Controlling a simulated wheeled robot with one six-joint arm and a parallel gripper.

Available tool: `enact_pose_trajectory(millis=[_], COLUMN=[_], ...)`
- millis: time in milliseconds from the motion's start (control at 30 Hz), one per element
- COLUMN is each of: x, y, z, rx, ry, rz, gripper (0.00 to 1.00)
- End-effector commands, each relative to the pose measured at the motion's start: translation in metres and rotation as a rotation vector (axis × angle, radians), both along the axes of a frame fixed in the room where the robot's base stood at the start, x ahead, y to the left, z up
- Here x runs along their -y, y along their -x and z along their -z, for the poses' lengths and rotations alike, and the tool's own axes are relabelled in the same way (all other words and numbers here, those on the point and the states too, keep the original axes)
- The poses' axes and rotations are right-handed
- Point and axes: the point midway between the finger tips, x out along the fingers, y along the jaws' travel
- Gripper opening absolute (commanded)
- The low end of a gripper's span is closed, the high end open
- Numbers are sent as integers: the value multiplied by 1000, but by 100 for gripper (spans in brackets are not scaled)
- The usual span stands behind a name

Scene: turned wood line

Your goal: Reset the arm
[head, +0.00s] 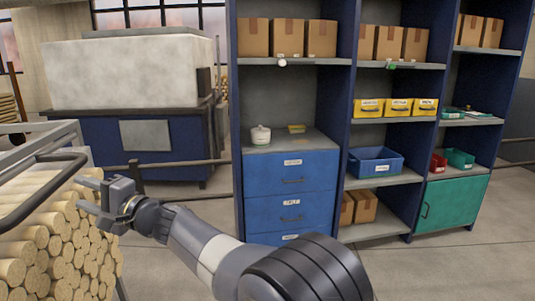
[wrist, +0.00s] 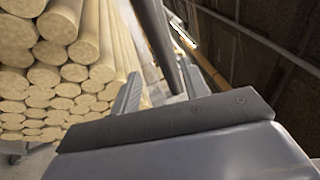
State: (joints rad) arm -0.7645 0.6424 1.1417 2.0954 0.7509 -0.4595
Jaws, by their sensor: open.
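My gripper (head: 88,195) is at the left of the head view, at the end of my outstretched arm. In the wrist view the fingers (wrist: 158,95) point away from the camera, with the rod ends (wrist: 60,75) close on the left. I cannot tell whether a finger touches the rods or the rack.
A metal rack with a dark rail (head: 50,185) surrounds the rods. A blue shelf unit (head: 240,120) holds cardboard boxes (head: 288,38), yellow bins (head: 398,106), a blue bin (head: 375,162) and a white lidded pot (head: 261,135). A large pale-topped machine (head: 130,75) stands behind. Floor at right is clear.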

Motion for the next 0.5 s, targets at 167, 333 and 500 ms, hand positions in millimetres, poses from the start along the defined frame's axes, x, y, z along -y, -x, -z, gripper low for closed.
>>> enact_pose_trajectory(millis=[167,333,500], x=[-28,-52,-72], y=[-4,-9,-12], z=[-7,-12,-15], rx=[0,1,1], ry=[0,0,0], rz=[-1,-1,0], gripper=[43,43,43])
